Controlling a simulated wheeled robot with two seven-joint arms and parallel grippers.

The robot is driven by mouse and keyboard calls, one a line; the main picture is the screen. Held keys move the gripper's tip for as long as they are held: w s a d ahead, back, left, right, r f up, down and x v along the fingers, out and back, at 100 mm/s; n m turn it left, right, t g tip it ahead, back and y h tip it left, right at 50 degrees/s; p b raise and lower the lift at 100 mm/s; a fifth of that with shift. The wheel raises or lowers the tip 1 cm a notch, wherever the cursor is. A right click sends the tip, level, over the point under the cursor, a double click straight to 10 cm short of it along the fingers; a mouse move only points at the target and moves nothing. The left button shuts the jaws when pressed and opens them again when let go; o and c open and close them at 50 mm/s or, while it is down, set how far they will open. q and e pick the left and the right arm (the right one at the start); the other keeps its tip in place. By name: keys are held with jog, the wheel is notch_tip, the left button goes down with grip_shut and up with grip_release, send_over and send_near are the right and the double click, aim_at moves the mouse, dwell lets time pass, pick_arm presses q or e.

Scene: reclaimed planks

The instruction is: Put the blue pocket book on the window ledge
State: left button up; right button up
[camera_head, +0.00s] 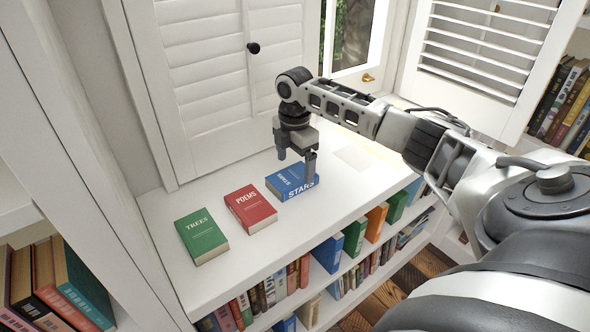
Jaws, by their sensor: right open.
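The blue pocket book (288,183), with "STARS" on its spine, lies flat on the white surface (330,205) below the window. My right gripper (297,163) points down over the book's far and right part. Its jaws are open, and the nearer finger hides part of the cover and right edge. I cannot tell whether the fingers touch the book. My left gripper is not in view.
A red POEMS book (251,208) and a green TREES book (201,235) lie left of the blue one. White shutters (210,80) stand behind. A pale patch (360,157) lies clear to the right. Shelves of upright books (328,252) are below the front edge.

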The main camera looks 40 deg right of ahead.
aim_at(295, 175)
pick_arm(q)
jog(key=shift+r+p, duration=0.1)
jog(key=shift+p, duration=0.4)
pick_arm(e)
notch_tip(295, 175, up, 9)
jog(key=shift+f, duration=0.15)
